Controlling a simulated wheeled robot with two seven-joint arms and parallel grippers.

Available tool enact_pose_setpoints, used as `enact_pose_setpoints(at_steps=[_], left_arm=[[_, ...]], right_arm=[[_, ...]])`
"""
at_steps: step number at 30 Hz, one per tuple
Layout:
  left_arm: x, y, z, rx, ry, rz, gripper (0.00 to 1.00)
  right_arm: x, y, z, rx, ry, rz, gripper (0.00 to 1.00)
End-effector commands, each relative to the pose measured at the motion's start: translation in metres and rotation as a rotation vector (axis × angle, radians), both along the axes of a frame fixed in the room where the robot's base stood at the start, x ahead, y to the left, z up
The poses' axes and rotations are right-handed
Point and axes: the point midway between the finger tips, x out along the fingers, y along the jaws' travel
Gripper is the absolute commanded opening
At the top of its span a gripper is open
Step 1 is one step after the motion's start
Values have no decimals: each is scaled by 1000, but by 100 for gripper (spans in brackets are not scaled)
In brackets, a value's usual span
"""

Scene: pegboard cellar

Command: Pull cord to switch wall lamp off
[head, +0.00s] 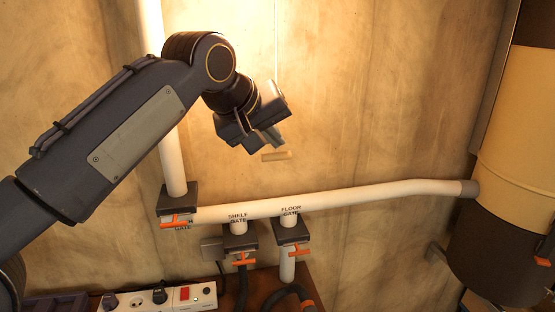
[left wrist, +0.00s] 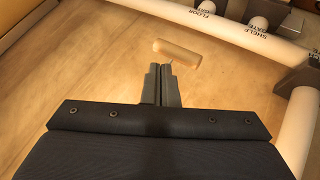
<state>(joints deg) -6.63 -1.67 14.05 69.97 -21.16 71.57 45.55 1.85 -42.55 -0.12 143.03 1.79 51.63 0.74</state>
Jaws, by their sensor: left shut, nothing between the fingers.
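The pull cord (head: 277,40) is a thin pale line hanging down the wall from the top of the head view. Its lower part passes behind my left gripper (head: 273,137). A small wooden bar handle (head: 276,156) hangs at its end, just below the fingertips. In the left wrist view the handle (left wrist: 175,53) lies just beyond the tips of my left gripper (left wrist: 161,72), whose fingers are shut together with nothing between them. Whether a fingertip touches the cord I cannot tell. The lamp itself is not in view; warm bright light falls on the wall. My right gripper is not in view.
A white pipe (head: 350,196) with labelled gates and orange levers runs below the handle. A vertical pipe (head: 170,160) stands behind my left arm. A large cream and dark cylinder (head: 515,120) stands at the right. A power strip (head: 165,299) lies below. The wall right of the gripper is clear.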

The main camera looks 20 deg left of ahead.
Motion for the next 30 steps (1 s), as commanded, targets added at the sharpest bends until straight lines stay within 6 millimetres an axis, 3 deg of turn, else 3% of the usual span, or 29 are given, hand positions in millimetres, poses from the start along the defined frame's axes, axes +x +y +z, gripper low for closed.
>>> enact_pose_setpoints(at_steps=[30], left_arm=[[0,0,-10,0,0,0,0]], right_arm=[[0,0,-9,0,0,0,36]])
